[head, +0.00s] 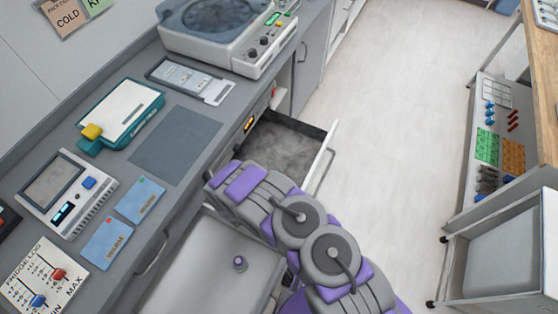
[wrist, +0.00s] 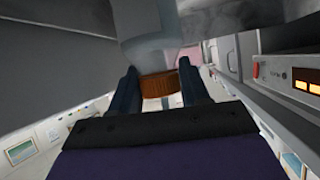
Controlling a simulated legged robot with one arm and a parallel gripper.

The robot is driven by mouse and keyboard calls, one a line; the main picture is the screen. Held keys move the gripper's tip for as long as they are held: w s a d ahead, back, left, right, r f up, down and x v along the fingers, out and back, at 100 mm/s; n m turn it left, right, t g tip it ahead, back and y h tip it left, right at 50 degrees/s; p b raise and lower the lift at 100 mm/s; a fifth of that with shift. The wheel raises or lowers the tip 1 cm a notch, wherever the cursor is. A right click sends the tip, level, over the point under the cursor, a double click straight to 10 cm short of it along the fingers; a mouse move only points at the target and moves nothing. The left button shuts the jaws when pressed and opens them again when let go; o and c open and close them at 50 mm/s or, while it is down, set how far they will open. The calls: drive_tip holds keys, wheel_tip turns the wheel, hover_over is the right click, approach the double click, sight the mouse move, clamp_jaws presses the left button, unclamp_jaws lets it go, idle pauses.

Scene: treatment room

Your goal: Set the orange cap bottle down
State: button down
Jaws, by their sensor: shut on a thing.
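The orange cap bottle shows in the wrist view: its ribbed orange-brown cap (wrist: 158,84) is between my two dark fingers, and its pale grey body (wrist: 150,42) reaches toward the top of the picture. My gripper (wrist: 158,70) is shut on the bottle near the cap. What the base of the bottle touches cannot be told. In the head view my arm reaches up to the open drawer (head: 283,146) under the counter; my fingers and the bottle are hidden there behind the arm.
The counter holds a dark grey mat (head: 175,138), a teal-edged device (head: 119,113), two blue cards (head: 107,243), a meter (head: 66,193) and a large round-lidded machine (head: 225,32). A panel with lit orange indicators (wrist: 301,85) is close at right in the wrist view. Open floor lies right.

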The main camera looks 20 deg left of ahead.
drive_tip(key=w+a+f+b, duration=0.1)
drive_tip(key=w+f+b, duration=0.1)
drive_tip(key=w, duration=0.4)
drive_tip(key=w+a+f+b, duration=0.2)
drive_tip(key=w+f, duration=0.1)
drive_tip(key=w, duration=0.4)
drive_tip(key=shift+a+b, duration=0.15)
drive_tip(key=shift+b, duration=0.25)
drive_tip(key=c, duration=0.5)
unclamp_jaws()
drive_tip(key=shift+r, duration=0.1)
drive_tip(key=shift+c, duration=0.2)
drive_tip(key=p+v, duration=0.3)
drive_tip(key=v, duration=0.9)
